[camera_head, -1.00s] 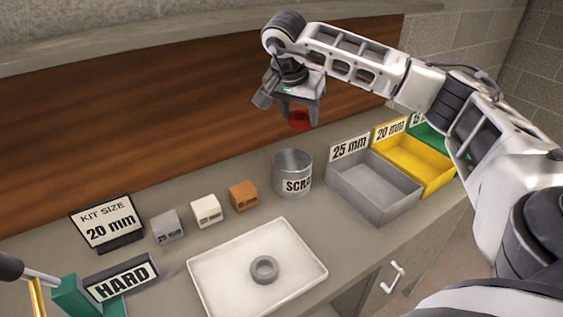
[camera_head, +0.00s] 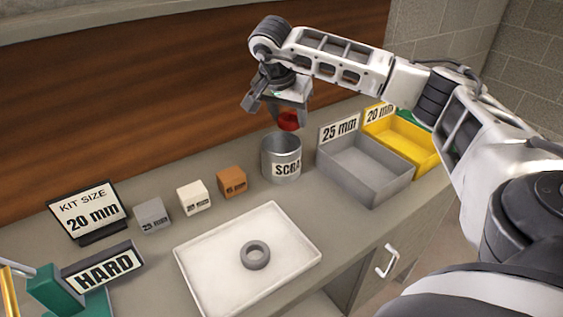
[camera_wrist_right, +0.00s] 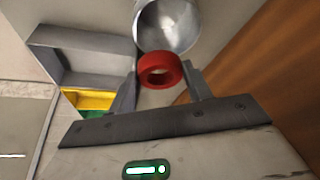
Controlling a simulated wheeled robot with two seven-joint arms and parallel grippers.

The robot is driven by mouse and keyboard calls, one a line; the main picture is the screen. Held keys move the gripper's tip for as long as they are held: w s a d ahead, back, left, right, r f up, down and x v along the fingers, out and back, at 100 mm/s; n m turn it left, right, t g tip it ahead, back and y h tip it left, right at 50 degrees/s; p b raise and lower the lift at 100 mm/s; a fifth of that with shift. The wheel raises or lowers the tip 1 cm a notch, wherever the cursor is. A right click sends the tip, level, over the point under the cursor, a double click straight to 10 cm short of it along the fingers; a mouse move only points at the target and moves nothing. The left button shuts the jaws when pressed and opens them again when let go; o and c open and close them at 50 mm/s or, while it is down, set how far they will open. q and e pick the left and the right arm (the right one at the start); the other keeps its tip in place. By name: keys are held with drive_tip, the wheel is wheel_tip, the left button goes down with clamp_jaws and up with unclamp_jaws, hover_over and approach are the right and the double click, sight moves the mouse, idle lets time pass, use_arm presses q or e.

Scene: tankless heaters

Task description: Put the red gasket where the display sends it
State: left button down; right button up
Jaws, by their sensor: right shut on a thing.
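My right gripper (camera_head: 284,112) is shut on the red gasket (camera_head: 289,121). It holds the gasket in the air, over or just behind the metal scrap can (camera_head: 282,160). In the right wrist view the red gasket (camera_wrist_right: 160,70) sits between the fingertips, with the can's open mouth (camera_wrist_right: 168,25) beyond it. The kit size display (camera_head: 87,211) reads "20 mm". A sign (camera_head: 103,267) at the front left reads "HARD". A grey bin (camera_head: 365,172) is labelled 25 mm and a yellow bin (camera_head: 410,143) is labelled 20 mm. A green bin is mostly hidden behind my arm. My left gripper is not seen.
A white tray (camera_head: 205,262) holds a grey ring (camera_head: 255,254). Grey (camera_head: 152,216), white (camera_head: 194,197) and orange (camera_head: 232,182) blocks stand in a row left of the can. A brown wooden panel (camera_head: 150,110) rises behind the counter.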

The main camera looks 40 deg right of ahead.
drive_tip(key=o, duration=1.1)
drive_tip(key=shift+c, duration=0.2)
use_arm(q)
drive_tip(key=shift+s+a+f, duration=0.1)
use_arm(e)
drive_tip(key=shift+o, duration=0.3)
use_arm(q)
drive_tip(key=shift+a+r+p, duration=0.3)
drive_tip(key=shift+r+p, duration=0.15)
drive_tip(key=shift+p, duration=0.65)
use_arm(e)
drive_tip(key=v, duration=1.6)
drive_tip(key=shift+a, duration=0.15)
